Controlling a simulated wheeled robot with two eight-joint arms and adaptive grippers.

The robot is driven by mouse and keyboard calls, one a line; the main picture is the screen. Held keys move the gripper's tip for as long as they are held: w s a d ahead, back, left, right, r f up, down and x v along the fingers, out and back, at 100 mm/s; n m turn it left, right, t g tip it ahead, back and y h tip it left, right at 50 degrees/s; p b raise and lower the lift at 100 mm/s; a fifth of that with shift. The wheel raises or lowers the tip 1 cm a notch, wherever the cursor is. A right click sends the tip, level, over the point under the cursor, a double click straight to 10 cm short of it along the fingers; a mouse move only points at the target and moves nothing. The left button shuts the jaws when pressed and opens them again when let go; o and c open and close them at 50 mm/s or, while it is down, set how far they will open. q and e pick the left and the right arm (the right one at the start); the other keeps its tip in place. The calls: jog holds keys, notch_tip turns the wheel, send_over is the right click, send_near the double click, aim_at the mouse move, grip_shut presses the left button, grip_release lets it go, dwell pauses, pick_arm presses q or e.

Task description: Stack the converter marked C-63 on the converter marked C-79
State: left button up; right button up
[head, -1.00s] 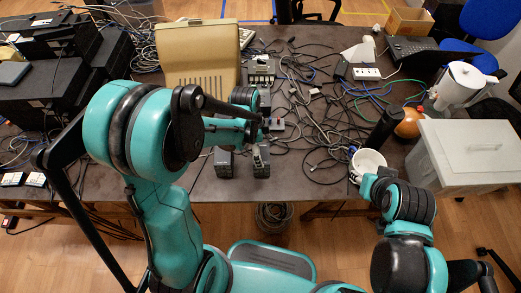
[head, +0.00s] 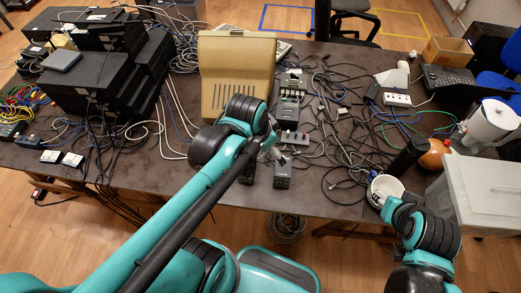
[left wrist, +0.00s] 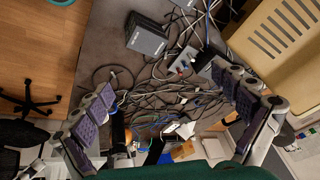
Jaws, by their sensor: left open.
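Several small grey converters show in the head view. One converter (head: 283,174) stands near the table's front edge. A darker one (head: 247,174) is just left of it, partly hidden by my left arm. Two more converters (head: 290,86) (head: 289,111) sit further back, beside the beige case. No marking is readable, so I cannot tell which is C-63 or C-79. My left gripper (head: 271,151) is just behind the front converter. In the left wrist view its fingers (left wrist: 168,108) are wide apart and empty, with a grey converter (left wrist: 147,38) beyond them. My right gripper (head: 385,203) is beside a white mug; its fingers are unclear.
The beige case (head: 237,70) stands behind my left arm. Tangled cables (head: 340,130) cover the table's middle right. The white mug (head: 386,184), a black cylinder (head: 408,155) and a grey bin (head: 490,195) are at the right. Black equipment stacks (head: 100,85) fill the left. The table's front left is fairly clear.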

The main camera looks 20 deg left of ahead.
pick_arm(q)
jog(key=shift+s+a+r+n+t+y, duration=0.1)
jog(key=shift+s+a+r+n+t, duration=0.15)
jog(key=shift+s+n+t, duration=0.55)
jog(key=shift+s+a+r+n+t+y, duration=0.15)
jog(key=shift+s+r+n, duration=0.3)
jog(key=shift+n, duration=0.8)
jog(key=shift+s+a+r+n+t+y, duration=0.15)
jog(key=shift+s+n+t, duration=0.3)
jog(key=shift+s+n, duration=0.45)
jog(key=shift+w, duration=0.2)
